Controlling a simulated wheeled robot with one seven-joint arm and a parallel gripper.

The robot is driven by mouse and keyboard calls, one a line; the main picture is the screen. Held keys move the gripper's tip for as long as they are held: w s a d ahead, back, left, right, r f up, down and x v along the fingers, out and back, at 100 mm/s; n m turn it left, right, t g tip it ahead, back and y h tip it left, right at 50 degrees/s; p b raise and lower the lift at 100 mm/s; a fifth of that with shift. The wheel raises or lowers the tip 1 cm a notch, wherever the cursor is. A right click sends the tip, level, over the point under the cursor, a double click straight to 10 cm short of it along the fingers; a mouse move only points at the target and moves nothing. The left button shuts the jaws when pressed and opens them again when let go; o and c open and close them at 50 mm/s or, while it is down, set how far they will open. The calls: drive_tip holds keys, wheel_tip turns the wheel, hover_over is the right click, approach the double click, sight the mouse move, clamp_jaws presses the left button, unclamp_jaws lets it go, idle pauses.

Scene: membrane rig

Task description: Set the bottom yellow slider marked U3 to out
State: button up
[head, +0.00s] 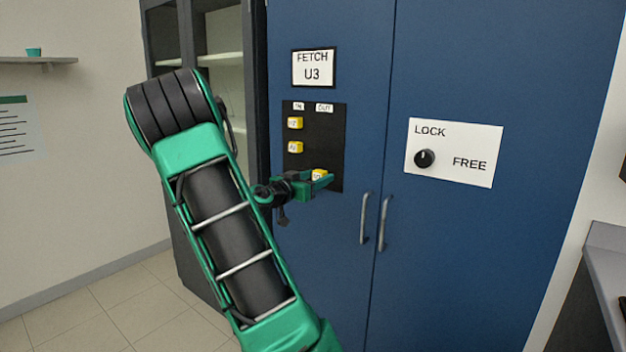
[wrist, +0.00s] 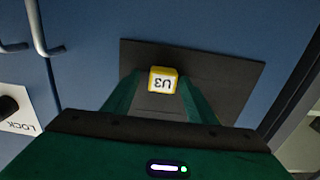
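The yellow slider marked U3 (head: 319,174) is the lowest on a black panel (head: 325,135) on the blue cabinet door. It sits on the right side of the panel, below the OUT label (head: 324,108). My gripper (head: 322,181) is at this slider and partly covers it. In the wrist view, the U3 slider (wrist: 163,80) appears upside down between my two fingertips (wrist: 163,82).
Two other yellow sliders, the top one (head: 295,123) and the middle one (head: 295,147), sit on the left under the IN label (head: 298,106). A sign (head: 313,68) reads FETCH U3. A LOCK/FREE plate with a black knob (head: 425,159) and two door handles (head: 384,222) are to the right.

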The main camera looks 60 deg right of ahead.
drive_tip(key=shift+a, duration=0.15)
drive_tip(key=w+a, duration=0.1)
drive_tip(key=a, duration=0.9)
drive_tip(key=shift+a, duration=0.25)
drive_tip(key=shift+f, duration=0.1)
